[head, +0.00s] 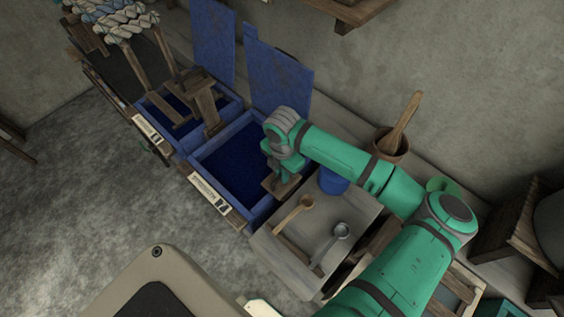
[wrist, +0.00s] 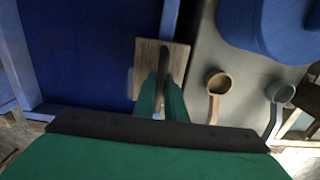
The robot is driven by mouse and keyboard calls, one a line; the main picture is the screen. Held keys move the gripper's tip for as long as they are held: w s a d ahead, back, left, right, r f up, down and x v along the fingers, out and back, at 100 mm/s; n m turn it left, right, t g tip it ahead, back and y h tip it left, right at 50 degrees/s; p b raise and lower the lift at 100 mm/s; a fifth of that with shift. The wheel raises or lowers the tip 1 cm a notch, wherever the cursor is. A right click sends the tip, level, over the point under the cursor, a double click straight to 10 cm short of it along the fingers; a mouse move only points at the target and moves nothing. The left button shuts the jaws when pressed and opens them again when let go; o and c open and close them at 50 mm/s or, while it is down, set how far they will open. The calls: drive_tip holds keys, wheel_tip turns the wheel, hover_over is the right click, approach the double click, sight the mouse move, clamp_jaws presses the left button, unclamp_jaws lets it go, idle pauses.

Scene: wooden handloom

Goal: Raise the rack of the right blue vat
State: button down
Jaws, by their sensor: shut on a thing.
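The right blue vat (head: 262,212) stands with its lid (head: 278,78) raised behind it and dark blue liquid inside. In the wrist view its blue rim (wrist: 171,18) runs down the middle. A small wooden plate with an upright dark bar, seemingly the rack's handle (wrist: 175,58), sits at the vat's right rim. My gripper (head: 279,184) is over that right side, fingers pointing down; its fingers (wrist: 161,88) are shut on the bar. The plate also shows in the head view (head: 268,188). The rest of the rack is hidden, seemingly under the liquid.
The left blue vat (head: 232,108) holds a wooden frame (head: 206,105). Right of my gripper, a grey bench (head: 310,265) carries a wooden ladle (head: 293,213), a metal ladle (head: 333,240) and a blue container (head: 332,182). A wooden bucket (head: 391,145) stands behind my arm.

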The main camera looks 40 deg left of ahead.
wheel_tip(320, 180, up, 18)
idle(1.5)
drive_tip(key=c, duration=0.6)
unclamp_jaws()
drive_tip(key=shift+f, duration=0.1)
drive_tip(key=shift+o, duration=0.2)
wheel_tip(320, 180, up, 7)
idle(0.4)
